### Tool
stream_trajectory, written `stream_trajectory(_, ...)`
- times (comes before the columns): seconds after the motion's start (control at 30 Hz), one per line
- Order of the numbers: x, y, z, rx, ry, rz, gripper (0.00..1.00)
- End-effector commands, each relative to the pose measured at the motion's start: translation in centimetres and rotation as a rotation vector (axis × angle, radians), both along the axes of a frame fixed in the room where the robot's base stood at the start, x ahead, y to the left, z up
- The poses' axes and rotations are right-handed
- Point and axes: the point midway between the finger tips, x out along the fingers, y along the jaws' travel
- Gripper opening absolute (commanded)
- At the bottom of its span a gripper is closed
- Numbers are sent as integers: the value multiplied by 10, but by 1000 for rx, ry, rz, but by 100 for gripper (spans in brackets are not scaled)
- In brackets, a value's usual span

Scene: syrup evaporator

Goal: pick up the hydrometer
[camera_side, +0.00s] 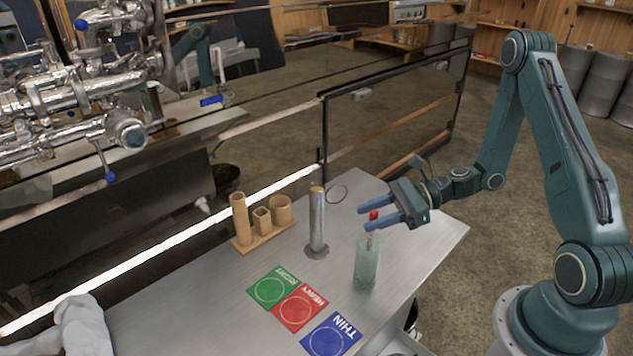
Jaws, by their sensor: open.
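The hydrometer, a thin stem with a red top (373,215), stands upright in a translucent pale-green cylinder (366,265) near the table's right side. The lower part of the hydrometer is hard to make out through the cylinder. My gripper (364,217) is open, with its blue fingers pointing left at the height of the red top. In this view the red top shows between the two fingers. I cannot tell whether either finger touches it.
A tall metal tube (317,222) stands left of the cylinder. A wooden holder (262,238) is further left. Green (273,287), red (298,306) and blue (330,336) cards lie in front. Shiny evaporator pipes (75,100) stand beyond.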

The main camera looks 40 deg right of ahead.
Motion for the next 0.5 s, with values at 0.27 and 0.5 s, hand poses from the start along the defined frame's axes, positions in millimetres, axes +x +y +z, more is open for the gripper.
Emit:
stream_trajectory(0.27,0,0,0,0,0,0,40)
stream_trajectory(0.5,0,0,0,0,0,-1,24)
